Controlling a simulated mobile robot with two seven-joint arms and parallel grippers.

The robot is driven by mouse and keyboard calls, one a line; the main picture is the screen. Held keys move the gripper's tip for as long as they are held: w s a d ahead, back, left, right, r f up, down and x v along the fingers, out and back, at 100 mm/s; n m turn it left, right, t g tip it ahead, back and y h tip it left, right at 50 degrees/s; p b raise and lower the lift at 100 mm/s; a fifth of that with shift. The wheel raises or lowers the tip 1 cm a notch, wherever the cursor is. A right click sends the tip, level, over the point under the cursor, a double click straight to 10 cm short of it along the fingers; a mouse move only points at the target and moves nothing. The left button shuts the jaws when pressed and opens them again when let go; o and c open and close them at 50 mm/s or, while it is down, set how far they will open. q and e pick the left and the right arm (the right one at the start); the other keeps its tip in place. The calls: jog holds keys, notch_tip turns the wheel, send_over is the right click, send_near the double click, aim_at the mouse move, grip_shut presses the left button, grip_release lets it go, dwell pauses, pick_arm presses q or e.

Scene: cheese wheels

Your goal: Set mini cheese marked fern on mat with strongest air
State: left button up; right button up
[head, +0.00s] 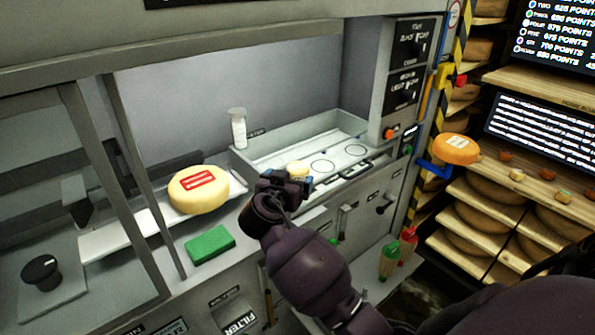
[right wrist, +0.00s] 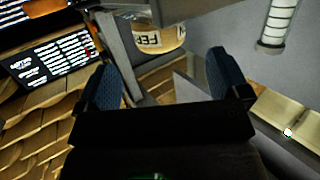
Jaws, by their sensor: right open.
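In the right wrist view the mini cheese (right wrist: 160,37) shows a label with upside-down letters that seem to begin "FE"; the rest is cut off. My right gripper (head: 286,182) is open. In the right wrist view its fingers (right wrist: 166,80) stand apart with nothing between them, and the cheese is ahead of the tips. Circle outlines (head: 322,166) mark the tray floor; I cannot tell their air strength. My left gripper is not in view.
A large cheese wheel with a red label (head: 186,199) lies on a white board at left. A green sponge (head: 210,245) is at the front. An orange cheese (head: 456,149) sits by the right-hand shelves.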

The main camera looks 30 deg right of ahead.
aim_at(294, 173)
jog(key=shift+p+x, duration=0.9)
jog(key=shift+x, duration=1.8)
jog(key=c, duration=1.1)
